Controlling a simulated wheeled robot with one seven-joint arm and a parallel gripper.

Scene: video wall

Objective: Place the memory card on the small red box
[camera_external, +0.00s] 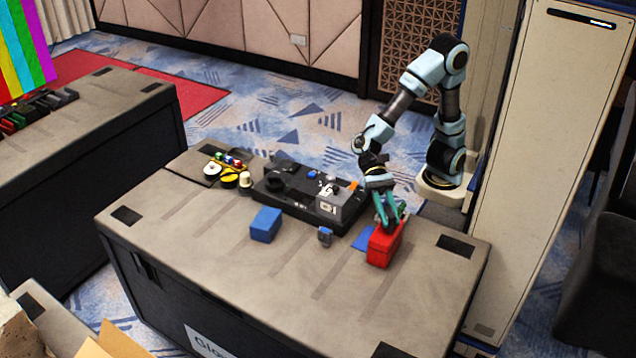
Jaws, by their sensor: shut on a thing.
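A red box (383,246) stands on the grey table top, right of the middle. My gripper (390,222) points down at the top of the red box, its fingers close to or touching the box's upper edge. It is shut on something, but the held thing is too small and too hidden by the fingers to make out. I cannot make out the memory card by itself in this view. I cannot tell whether the held thing touches the box.
A flat blue piece (363,239) lies left of the red box. A small grey-blue item (325,237) and a blue box (265,225) stand further left. A black tray (272,200) with equipment sits behind. The table's front (250,285) is clear.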

